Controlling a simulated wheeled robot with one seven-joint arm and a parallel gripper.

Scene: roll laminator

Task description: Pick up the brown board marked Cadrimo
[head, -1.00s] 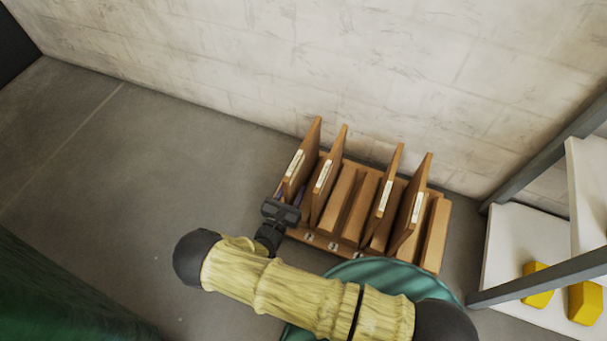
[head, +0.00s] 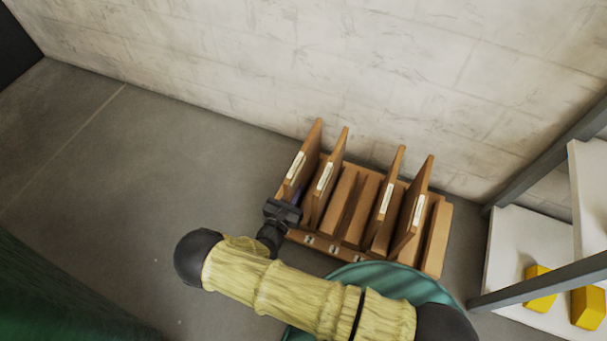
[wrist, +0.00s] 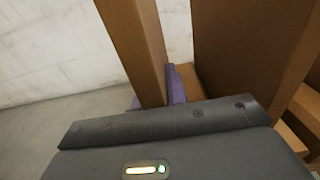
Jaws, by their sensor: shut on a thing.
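Several brown boards with white labels stand upright in a slotted wooden rack (head: 349,247) on the floor by the wall. The labels are too small to read, so I cannot tell which is marked Cadrimo. My gripper (head: 288,203) is at the front of the leftmost board (head: 304,157). In the wrist view, my gripper (wrist: 155,103) is shut on that board (wrist: 135,45), with purplish finger surfaces beside its lower edge. The gripper body hides the board's lower front. The second board (head: 330,172) stands just to the right, apart from it; its side fills the wrist view's right (wrist: 245,50).
Two more labelled boards (head: 387,195) (head: 415,205) stand farther right in the rack. A pale wall (head: 250,60) rises close behind it. A shelf unit (head: 520,240) with yellow blocks (head: 540,287) is at the right. The floor (head: 150,180) at the left is clear.

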